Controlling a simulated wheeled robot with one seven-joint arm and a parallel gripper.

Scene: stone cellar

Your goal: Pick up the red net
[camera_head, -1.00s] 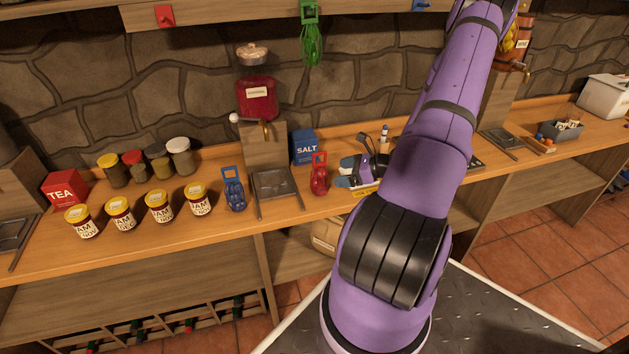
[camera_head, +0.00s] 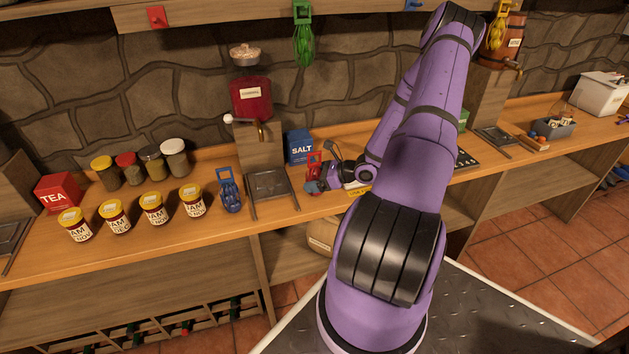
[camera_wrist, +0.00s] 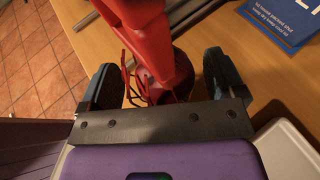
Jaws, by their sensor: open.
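The red net (camera_head: 314,164) stands on the wooden counter in the head view, right of the metal drip tray and in front of the salt box. My gripper (camera_head: 316,186) is right at it and hides its lower part. In the wrist view the red net (camera_wrist: 165,45) lies between the two open fingers of my gripper (camera_wrist: 165,85), one finger on each side. I cannot tell whether either finger touches it.
A blue net (camera_head: 231,190) stands left of the metal tray (camera_head: 270,184). The blue salt box (camera_head: 299,147) is close behind the red net. Jam jars (camera_head: 154,208) line the counter's left. A green net (camera_head: 303,40) hangs above.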

